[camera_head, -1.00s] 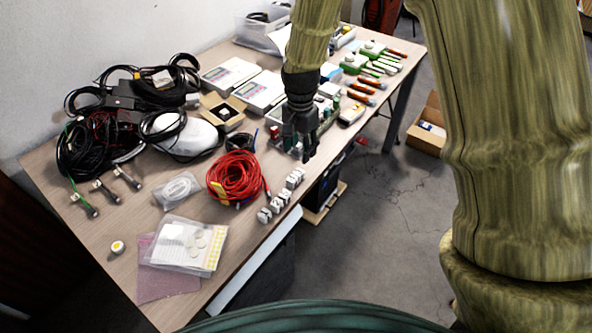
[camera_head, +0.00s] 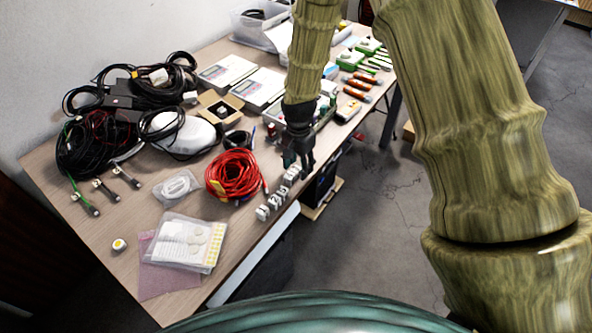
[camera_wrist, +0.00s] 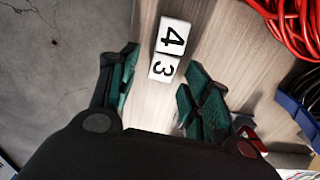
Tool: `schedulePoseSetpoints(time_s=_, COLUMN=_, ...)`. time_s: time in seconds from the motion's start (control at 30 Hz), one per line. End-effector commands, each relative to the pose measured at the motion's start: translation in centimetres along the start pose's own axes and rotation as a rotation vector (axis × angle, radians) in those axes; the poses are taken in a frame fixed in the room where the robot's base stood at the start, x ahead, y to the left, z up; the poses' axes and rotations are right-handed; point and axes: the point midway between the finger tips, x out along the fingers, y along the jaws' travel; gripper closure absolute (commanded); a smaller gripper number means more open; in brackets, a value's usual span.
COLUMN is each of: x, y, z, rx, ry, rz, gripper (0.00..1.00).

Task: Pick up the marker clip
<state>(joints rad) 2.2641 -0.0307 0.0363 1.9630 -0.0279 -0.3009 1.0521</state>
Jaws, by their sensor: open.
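Several small white numbered blocks, which look like the marker clips, stand in a row along the table's front edge (camera_head: 275,201). In the wrist view, a block marked 4 (camera_wrist: 173,36) and one marked 3 (camera_wrist: 163,69) sit end to end, touching or nearly so. I cannot tell which one the task means. My gripper (camera_head: 302,168) points down at the far end of the row. In the wrist view, my gripper (camera_wrist: 161,62) is open and empty, with its green-padded fingers on either side of the 3 block. In the head view it partly hides the far blocks.
A coil of red cable (camera_head: 233,174) lies just left of the row, and also shows in the wrist view (camera_wrist: 292,22). A blue-edged object (camera_wrist: 300,117) lies right of my gripper. Black cables (camera_head: 95,150) and a plastic bag of papers (camera_head: 187,243) are farther left.

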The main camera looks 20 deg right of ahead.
Motion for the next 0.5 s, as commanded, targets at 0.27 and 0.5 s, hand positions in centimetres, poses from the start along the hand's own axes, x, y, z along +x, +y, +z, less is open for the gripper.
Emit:
schedulePoseSetpoints(time_s=0.27, x=1.2, y=-0.03, z=0.0, rx=0.0, ry=0.0, rz=0.0, gripper=0.52)
schedulePoseSetpoints(time_s=0.5, x=1.21, y=-0.02, z=0.01, rx=0.0, ry=0.0, rz=0.0, gripper=0.63)
